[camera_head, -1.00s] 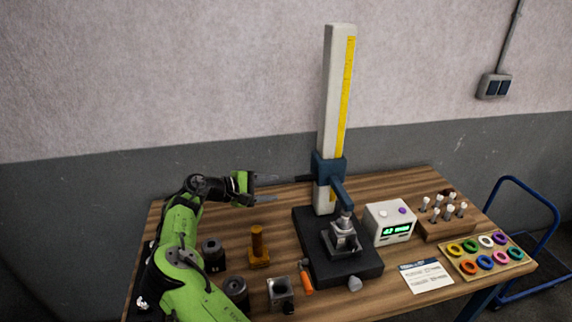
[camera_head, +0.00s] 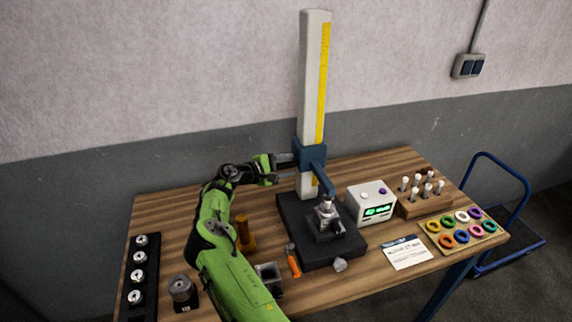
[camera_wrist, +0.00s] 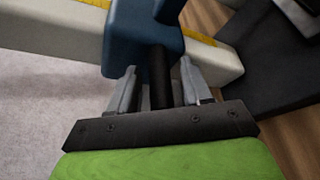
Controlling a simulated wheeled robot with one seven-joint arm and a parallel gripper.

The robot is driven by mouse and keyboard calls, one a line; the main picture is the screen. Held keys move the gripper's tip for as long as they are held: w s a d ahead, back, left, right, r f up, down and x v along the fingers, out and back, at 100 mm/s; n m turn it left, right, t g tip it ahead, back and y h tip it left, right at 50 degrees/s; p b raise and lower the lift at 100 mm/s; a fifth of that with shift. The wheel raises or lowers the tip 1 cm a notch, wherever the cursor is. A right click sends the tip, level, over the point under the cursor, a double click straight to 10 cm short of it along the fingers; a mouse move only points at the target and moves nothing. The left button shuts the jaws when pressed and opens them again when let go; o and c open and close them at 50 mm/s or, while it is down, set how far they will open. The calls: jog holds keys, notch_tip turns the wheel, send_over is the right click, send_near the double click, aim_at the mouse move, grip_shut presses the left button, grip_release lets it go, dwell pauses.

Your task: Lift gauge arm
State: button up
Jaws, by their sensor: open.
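The blue gauge arm (camera_head: 311,155) sits on the pale upright column (camera_head: 314,80) with its yellow scale. It reaches forward over the black base (camera_head: 300,242), above a metal part in a grey holder (camera_head: 325,222). In the wrist view, a black handle (camera_wrist: 160,80) sticks out of the blue block (camera_wrist: 143,38) towards me. My gripper (camera_head: 287,160) is at the left side of the block. Its open fingers (camera_wrist: 158,78) stand on either side of the handle, with a gap visible at each side. The fingertips lie close to the block; I cannot tell whether they touch it.
A display box (camera_head: 371,201) with green digits stands right of the base. An orange-handled tool (camera_head: 294,262) lies before the base. My arm partly hides an amber post (camera_head: 245,232).

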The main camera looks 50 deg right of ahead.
jog(key=shift+c, duration=0.5)
grip_shut()
